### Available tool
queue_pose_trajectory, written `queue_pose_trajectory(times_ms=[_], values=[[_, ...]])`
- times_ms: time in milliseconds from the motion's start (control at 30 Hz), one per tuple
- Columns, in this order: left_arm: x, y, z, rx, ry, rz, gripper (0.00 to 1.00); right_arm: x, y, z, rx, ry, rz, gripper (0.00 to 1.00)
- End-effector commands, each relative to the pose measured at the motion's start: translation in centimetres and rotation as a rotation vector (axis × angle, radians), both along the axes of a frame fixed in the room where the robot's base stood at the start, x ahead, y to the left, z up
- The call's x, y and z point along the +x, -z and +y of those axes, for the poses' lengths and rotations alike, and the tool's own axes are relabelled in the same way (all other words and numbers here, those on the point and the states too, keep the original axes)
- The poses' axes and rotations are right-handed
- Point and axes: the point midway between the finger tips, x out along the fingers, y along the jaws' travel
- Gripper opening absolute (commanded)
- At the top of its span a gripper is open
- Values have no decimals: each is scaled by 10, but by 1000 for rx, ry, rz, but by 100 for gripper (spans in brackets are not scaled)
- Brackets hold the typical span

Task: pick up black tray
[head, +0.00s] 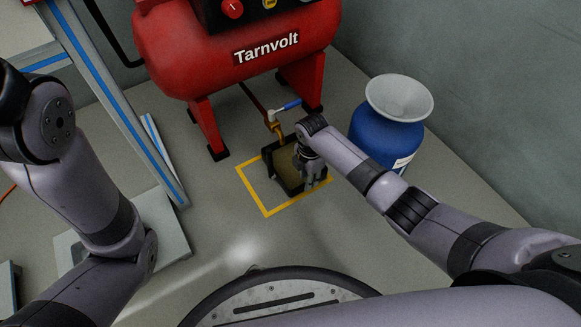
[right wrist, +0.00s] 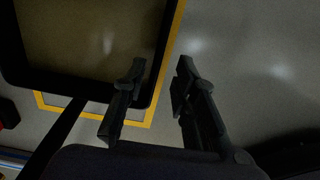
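The black tray (head: 271,170) sits on the floor under the compressor's drain valve in the head view, with brownish content inside. Its dark rim (right wrist: 68,86) and brownish inside also fill the upper left of the right wrist view. My right gripper (head: 311,182) is at the tray's right side in the head view and covers part of it. In the right wrist view my right gripper (right wrist: 160,75) is open, one finger over the tray's inside and the other beyond the rim. I cannot tell whether the fingers touch the rim. My left gripper is out of view.
A yellow floor outline (head: 254,191) surrounds the tray. The red compressor (head: 232,58) stands behind it, with a brass valve with a blue handle (head: 291,105) above the tray. A blue container with a pale funnel (head: 383,136) stands at right. The floor in front is clear.

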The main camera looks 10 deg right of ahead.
Motion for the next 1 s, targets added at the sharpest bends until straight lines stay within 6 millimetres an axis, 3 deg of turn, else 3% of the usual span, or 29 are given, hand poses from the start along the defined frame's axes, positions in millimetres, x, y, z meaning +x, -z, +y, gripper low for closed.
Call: queue_pose_trajectory(times_ms=[33,300,600,1000], values=[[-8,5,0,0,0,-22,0,0,10,1,0,0,0,27],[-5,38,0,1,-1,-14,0,1,41,2,1,0,0,27],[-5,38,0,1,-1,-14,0,1,41,2,0,0,0,27],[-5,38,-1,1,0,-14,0,1,41,2,0,-1,0,0]])
